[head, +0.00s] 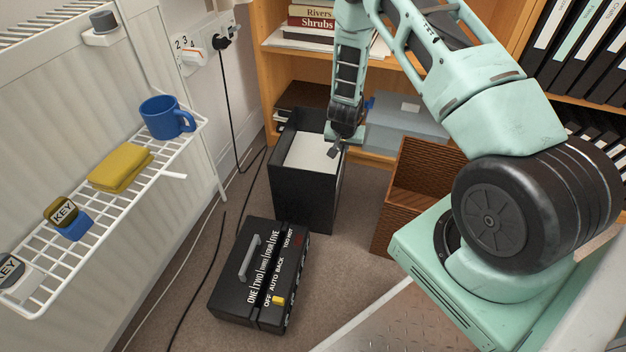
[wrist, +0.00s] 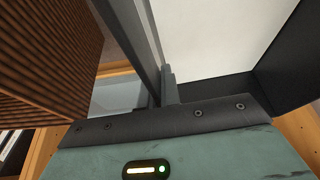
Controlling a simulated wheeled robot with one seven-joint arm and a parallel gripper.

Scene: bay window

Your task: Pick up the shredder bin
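The shredder bin (head: 303,196) is a tall, open black box standing upright on the carpet at the middle of the head view, with white material inside. The white contents and black walls (wrist: 285,75) also show in the wrist view. My gripper (head: 338,146) points down at the bin's right rim. In the wrist view its fingers (wrist: 162,90) sit close together with the bin's wall between them, and it looks shut on that wall. The outer finger is partly hidden.
The black shredder head (head: 262,275) lies on the floor in front of the bin. A brown wicker basket (head: 400,195) stands close to the right. Bookshelves (head: 270,45) are behind; a white wire rack (head: 130,185) and cables (head: 195,290) are on the left.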

